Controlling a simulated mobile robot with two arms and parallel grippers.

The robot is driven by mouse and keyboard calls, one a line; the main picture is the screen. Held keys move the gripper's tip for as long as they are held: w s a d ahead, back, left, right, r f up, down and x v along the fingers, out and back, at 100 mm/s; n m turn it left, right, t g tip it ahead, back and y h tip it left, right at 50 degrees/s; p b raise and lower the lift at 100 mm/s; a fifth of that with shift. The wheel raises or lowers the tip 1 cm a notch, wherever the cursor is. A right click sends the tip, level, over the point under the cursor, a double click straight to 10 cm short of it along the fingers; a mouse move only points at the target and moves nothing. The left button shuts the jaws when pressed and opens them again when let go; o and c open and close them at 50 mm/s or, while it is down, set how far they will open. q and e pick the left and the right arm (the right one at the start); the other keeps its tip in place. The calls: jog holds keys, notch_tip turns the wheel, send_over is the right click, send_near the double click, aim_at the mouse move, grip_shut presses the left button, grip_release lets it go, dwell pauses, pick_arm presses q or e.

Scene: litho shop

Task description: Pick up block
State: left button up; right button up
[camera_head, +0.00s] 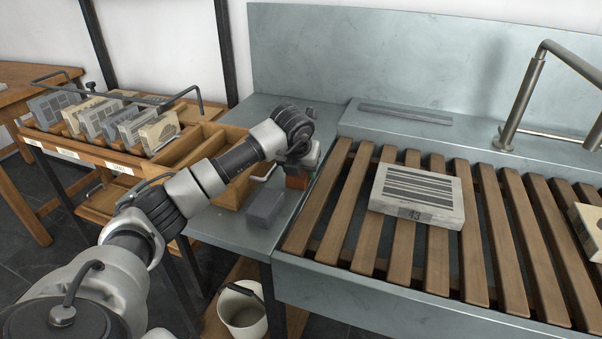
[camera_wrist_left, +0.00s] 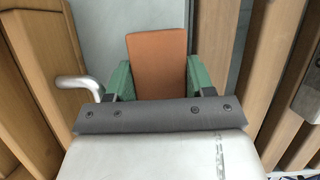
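An orange-brown block (camera_head: 297,181) is at the tip of my left gripper (camera_head: 298,166), low over the grey metal surface left of the slatted rack. In the left wrist view the block (camera_wrist_left: 157,66) stands between the two green fingers (camera_wrist_left: 157,84), with no clear gap at either side, so the gripper looks shut on it. Whether the block's underside touches the surface cannot be told. A grey block (camera_head: 264,207) lies just in front and to the left, apart from the gripper. My right gripper is not in view.
A pale stone slab with dark stripes (camera_head: 418,195) lies on the wooden slats (camera_head: 352,208) to the right. A wooden rack of upright slabs (camera_head: 120,160) stands at left. A bent metal rail (camera_head: 522,92) rises at right. A white bucket (camera_head: 243,312) stands below.

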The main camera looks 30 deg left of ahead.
pick_arm(q)
jog(key=c, duration=0.6)
jog(key=shift+o, duration=0.2)
jog(key=shift+r, duration=0.65)
notch_tip(320, 180, up, 3)
jog(key=shift+f, duration=0.1)
jog(key=w+d+r, duration=0.2)
jog(key=d+r, duration=0.5)
jog(key=d, duration=0.4)
jog(key=shift+w+d, duration=0.2)
jog(key=shift+d, duration=0.05)
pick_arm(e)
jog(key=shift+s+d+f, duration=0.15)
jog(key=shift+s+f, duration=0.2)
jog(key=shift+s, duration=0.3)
